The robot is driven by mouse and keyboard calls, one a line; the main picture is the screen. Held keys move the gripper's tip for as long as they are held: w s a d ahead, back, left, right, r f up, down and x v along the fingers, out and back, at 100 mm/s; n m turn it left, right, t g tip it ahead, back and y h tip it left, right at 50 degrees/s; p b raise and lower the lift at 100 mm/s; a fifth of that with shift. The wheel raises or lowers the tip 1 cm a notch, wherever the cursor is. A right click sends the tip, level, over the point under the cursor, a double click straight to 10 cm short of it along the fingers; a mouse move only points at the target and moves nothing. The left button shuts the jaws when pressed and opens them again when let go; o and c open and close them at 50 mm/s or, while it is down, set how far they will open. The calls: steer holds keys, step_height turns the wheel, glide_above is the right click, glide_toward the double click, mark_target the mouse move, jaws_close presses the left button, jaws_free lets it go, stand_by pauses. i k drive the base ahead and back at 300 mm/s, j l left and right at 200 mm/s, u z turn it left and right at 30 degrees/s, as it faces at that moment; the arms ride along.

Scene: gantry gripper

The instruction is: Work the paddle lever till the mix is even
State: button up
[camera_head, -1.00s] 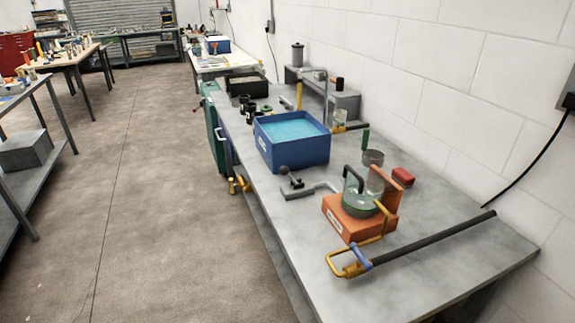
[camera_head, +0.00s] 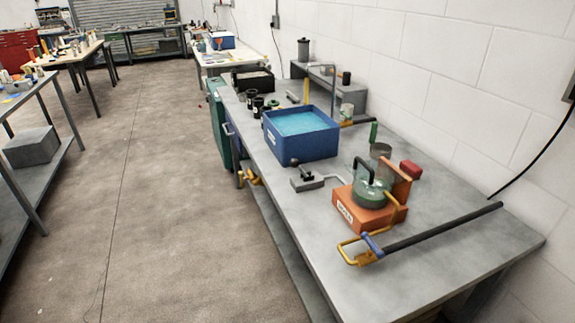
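An orange base (camera_head: 360,218) with a white label stands on the near part of the bench, in the head view. A round green vessel (camera_head: 371,193) sits on it, with a black curved handle (camera_head: 361,168) above and an orange upright plate (camera_head: 402,187) at its right. Behind the base is a small grey block with a black-knobbed lever (camera_head: 298,172). I cannot tell which part is the paddle lever, and the mix inside the vessel is not readable. My gripper is not in view.
A long black bar (camera_head: 440,226) with a yellow looped end lies across the near bench. The bench's near right corner is clear, and open floor (camera_head: 170,200) lies to the left.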

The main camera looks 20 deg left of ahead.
mark_target(293, 163)
steer(key=k+j, duration=0.15)
steer(key=j, duration=0.25)
steer(key=k+j, duration=0.15)
steer(key=j, duration=0.2)
steer(key=k+j, duration=0.1)
steer(key=j, duration=0.3)
steer(key=k+j, duration=0.15)
steer(key=j, duration=0.25)
steer(key=i+j, duration=0.1)
steer(key=j, duration=0.3)
steer(key=i+j, duration=0.15)
steer(key=j, duration=0.2)
steer(key=i+j, duration=0.1)
steer(key=j, duration=0.3)
steer(key=i+l, duration=0.1)
steer(key=i, duration=0.75)
steer(key=i+l, duration=0.2)
